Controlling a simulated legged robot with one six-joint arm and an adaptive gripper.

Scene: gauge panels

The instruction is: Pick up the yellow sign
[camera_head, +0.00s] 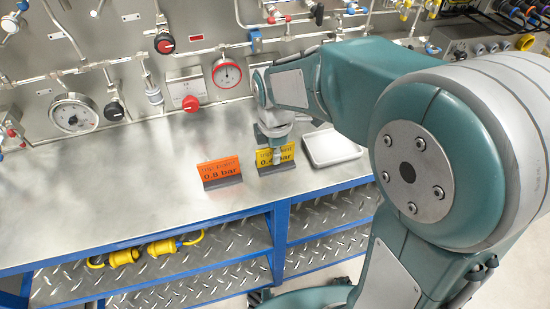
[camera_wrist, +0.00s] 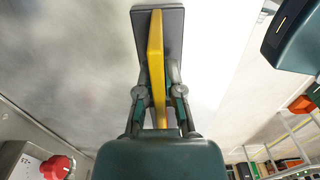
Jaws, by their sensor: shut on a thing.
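The yellow sign (camera_head: 286,153) stands upright on a dark base on the metal bench, partly hidden behind my gripper in the head view. In the wrist view the yellow sign (camera_wrist: 156,45) shows edge-on, rising from its dark grey base (camera_wrist: 177,35). My gripper (camera_wrist: 160,98) has one finger on each side of the sign and is shut on it. In the head view my gripper (camera_head: 276,155) reaches down over the sign from above. Whether the base touches the bench is hard to tell.
An orange sign (camera_head: 219,170) stands left of the yellow one. A white tray (camera_head: 331,148) lies close to the right. The panel behind carries gauges (camera_head: 227,73), red knobs (camera_head: 190,103) and pipes. The bench's left part (camera_head: 110,190) is clear.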

